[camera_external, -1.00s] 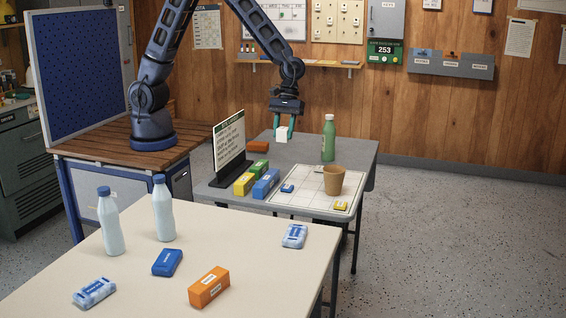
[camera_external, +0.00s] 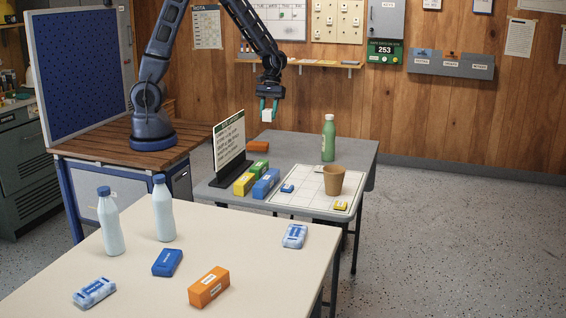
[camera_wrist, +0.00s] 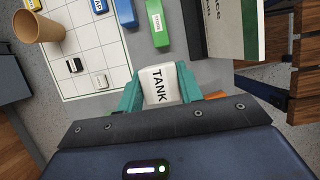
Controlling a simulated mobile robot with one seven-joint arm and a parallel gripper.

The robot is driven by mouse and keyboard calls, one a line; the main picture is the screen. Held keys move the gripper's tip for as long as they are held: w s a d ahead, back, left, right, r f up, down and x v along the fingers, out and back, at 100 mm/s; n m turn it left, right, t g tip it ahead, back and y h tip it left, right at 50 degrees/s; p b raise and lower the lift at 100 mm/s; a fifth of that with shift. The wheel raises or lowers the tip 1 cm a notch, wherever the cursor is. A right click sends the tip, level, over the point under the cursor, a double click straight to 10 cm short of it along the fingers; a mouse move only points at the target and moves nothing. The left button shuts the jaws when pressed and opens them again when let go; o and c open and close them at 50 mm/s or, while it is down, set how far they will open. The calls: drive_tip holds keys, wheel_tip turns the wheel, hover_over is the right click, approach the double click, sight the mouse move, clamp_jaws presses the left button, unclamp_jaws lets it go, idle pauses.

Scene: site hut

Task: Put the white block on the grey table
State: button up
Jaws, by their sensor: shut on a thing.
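My gripper (camera_external: 268,108) is shut on the white block (camera_external: 267,116) and holds it in the air above the far part of the grey table (camera_external: 290,150). In the wrist view the white block (camera_wrist: 159,85) shows the word TANK between the teal fingers of my gripper (camera_wrist: 160,88). The grey table also shows in the wrist view (camera_wrist: 137,45) beneath the block.
On the grey table stand a green bottle (camera_external: 328,138), a brown cup (camera_external: 333,180), a sign (camera_external: 229,145), a gridded sheet (camera_external: 308,190), and orange (camera_external: 257,146), yellow (camera_external: 244,184) and blue (camera_external: 266,184) blocks. A cream table (camera_external: 210,255) with bottles and blocks is nearer.

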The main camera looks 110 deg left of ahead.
wheel_tip(320, 180, down, 19)
drive_tip(key=shift+r, duration=0.1)
idle(0.7)
drive_tip(key=shift+f, duration=0.2)
drive_tip(key=o, duration=1)
drive_tip(key=shift+r, duration=0.1)
